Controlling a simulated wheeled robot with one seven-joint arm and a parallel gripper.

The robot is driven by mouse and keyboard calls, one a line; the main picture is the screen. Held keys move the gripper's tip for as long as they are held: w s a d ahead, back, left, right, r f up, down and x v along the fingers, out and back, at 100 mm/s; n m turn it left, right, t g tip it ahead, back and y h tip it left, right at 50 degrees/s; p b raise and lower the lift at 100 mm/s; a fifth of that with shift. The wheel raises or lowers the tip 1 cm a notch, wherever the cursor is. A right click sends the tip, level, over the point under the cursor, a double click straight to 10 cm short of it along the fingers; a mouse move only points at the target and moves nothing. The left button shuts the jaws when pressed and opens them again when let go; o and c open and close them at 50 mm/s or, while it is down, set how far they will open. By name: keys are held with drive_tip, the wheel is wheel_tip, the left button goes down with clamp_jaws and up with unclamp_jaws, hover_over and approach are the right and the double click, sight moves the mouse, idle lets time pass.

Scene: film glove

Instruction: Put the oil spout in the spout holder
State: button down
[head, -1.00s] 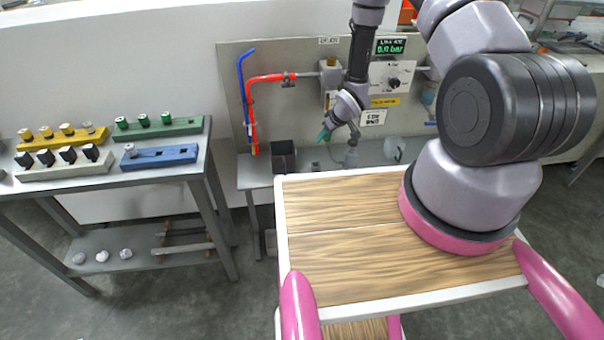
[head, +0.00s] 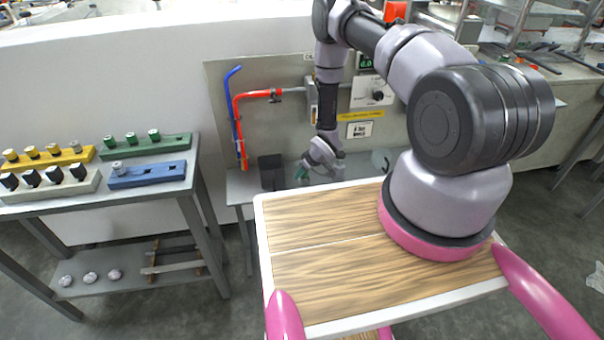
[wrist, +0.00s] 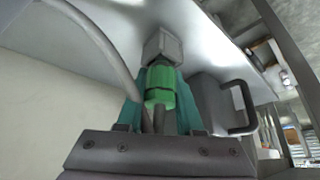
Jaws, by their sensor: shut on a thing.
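My gripper (head: 302,173), with teal fingers, is low over the grey bench (head: 240,186), to the right of a dark open box (head: 271,171). In the wrist view my gripper (wrist: 160,115) is shut on a green piece (wrist: 161,80). A grey square block (wrist: 162,46) is at the far end of this piece; I cannot tell whether they are joined. A curved grey tube (wrist: 106,50) passes on the left. A dark container with a handle (wrist: 222,104) is close on the right. I cannot tell for sure which things are the oil spout and its holder.
A side table at left holds yellow, white, green (head: 150,146) and blue (head: 148,174) racks. My wooden-topped base lies in front of the bench.

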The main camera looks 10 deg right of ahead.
drive_tip(key=c, duration=0.6)
unclamp_jaws()
drive_tip(key=shift+f, duration=0.15)
drive_tip(key=shift+o, duration=0.2)
drive_tip(key=shift+d+r, duration=0.1)
drive_tip(key=shift+r, duration=0.3)
drive_tip(key=v, duration=1.1)
drive_tip(key=shift+s+r, duration=0.2)
drive_tip(key=shift+r, duration=0.05)
